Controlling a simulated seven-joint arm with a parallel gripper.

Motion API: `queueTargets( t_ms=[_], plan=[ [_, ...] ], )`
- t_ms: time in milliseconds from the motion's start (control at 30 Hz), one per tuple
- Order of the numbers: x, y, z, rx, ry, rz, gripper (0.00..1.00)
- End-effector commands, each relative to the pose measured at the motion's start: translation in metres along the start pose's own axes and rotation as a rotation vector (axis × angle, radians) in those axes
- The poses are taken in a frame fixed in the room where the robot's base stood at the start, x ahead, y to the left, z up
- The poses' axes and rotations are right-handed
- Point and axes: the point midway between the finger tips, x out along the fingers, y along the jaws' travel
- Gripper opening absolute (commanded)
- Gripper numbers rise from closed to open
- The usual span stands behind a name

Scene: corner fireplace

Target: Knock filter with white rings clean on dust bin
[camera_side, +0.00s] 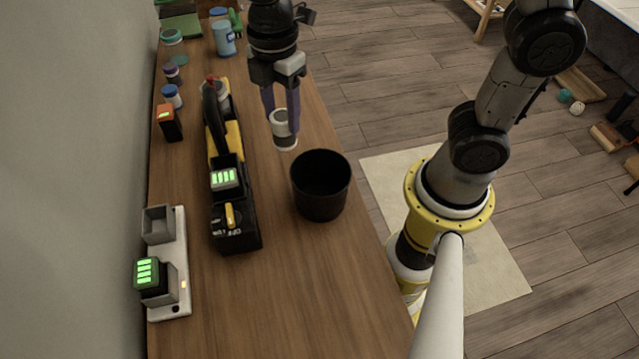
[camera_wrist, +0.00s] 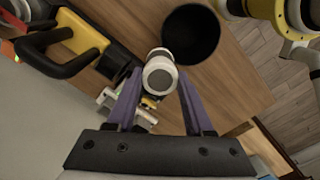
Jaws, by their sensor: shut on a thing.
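The filter with white rings (camera_side: 283,128) is a small grey and white cylinder held between my gripper's purple fingers. My gripper (camera_side: 281,112) is shut on it, above the wooden table. In the wrist view the filter (camera_wrist: 160,73) sits between the fingertips (camera_wrist: 160,84), its round end facing the camera. The dust bin (camera_side: 321,184) is a black, open, round bin standing on the table. In the side view the filter is up and to the left of the bin's rim, apart from it. The bin also shows at the top of the wrist view (camera_wrist: 191,34).
A black and yellow handheld vacuum (camera_side: 231,158) lies left of the bin. A charger (camera_side: 181,262) with a green-lit battery (camera_side: 150,275) stands by the wall. An orange-lit battery (camera_side: 168,123) and several jars (camera_side: 172,96) stand further back. The table's front part is clear.

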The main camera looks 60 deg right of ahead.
Motion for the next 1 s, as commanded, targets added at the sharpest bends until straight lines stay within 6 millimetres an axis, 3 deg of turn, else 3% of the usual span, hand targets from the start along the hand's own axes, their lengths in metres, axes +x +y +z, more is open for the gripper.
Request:
queueTargets(
  t_ms=[467, 1000],
  plan=[
    [0.002, -0.001, 0.000, 0.000, 0.000, 0.000, 0.00],
    [0.043, -0.014, 0.009, 0.000, -0.001, -0.002, 0.00]
  ],
)
